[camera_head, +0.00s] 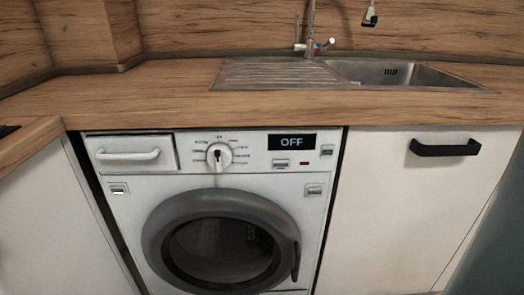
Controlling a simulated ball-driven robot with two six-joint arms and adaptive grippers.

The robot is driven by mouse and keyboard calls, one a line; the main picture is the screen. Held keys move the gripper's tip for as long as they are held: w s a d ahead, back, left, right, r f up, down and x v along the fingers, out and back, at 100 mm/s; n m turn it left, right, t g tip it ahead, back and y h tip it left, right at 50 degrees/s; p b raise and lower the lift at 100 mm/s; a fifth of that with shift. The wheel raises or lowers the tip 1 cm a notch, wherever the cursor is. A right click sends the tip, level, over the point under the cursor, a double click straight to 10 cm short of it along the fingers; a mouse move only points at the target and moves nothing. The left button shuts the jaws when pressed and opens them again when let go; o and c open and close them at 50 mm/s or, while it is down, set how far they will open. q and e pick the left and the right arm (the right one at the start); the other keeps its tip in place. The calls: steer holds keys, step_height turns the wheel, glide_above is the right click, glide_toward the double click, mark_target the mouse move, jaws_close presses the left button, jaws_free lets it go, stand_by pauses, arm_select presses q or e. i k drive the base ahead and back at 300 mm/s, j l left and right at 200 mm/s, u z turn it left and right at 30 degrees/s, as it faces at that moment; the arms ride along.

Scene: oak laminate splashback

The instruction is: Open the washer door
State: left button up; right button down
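The white washer (120,208) stands under the wooden counter, between white cabinet fronts. Its round door (165,222) has a wide grey ring and dark glass, and it looks shut. A dark handle (296,262) sits on the right side of the ring. Above the door are a drawer with a white grip (128,155), a round dial (219,155) and a display (291,142) that reads OFF. The bottom of the door is close to the lower picture edge. Neither of my grippers is in view.
The wooden counter (150,95) runs above the washer. A metal sink (400,75) with a tap (310,40) is set into it. A white cabinet (400,210) with a black handle (444,148) is on the right. A dark grey-green shape fills the lower right corner.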

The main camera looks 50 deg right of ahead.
mark_target(195, 270)
steer(key=z, duration=1.2)
